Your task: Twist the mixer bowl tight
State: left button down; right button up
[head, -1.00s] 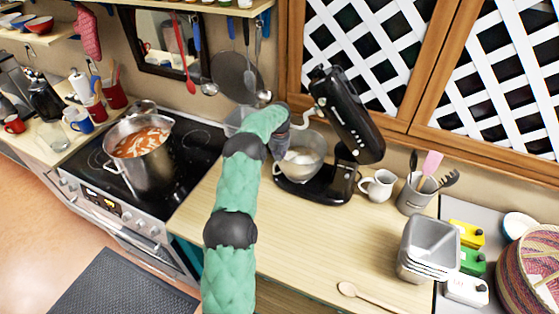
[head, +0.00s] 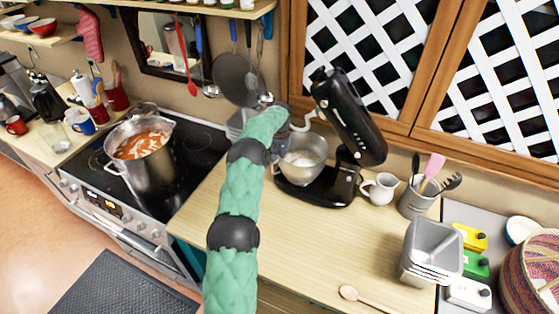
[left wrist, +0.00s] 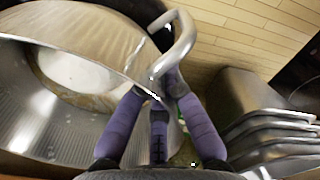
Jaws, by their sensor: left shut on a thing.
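The black stand mixer (head: 348,120) stands on the counter with its head tilted up. Its metal mixer bowl (head: 304,170) sits upright on the mixer's base, with pale contents inside. In the left wrist view the bowl (left wrist: 95,125) fills the left side, and its looped metal handle (left wrist: 185,35) runs between my fingers. My left gripper (left wrist: 156,90) is shut on this handle, at the bowl's left side in the head view. There my green arm hides most of the gripper and the handle. Whether the bowl is locked into the base cannot be seen. My right gripper is out of view.
Left of my arm, a large pot of soup (head: 143,150) stands on the black stove (head: 190,150). A white jug (head: 379,188) and a utensil crock (head: 418,199) stand right of the mixer. Stacked grey tins (head: 430,250) and a wooden spoon (head: 365,298) lie nearer. The counter before the mixer is clear.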

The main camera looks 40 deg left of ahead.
pick_arm(q)
jog(key=shift+w+a, duration=0.1)
jog(key=shift+a, duration=0.15)
jog(key=c, duration=1.3)
grip_release()
jog(key=shift+r, duration=0.1)
notch_tip(320, 180, up, 12)
jog(key=shift+w+d+f, duration=0.1)
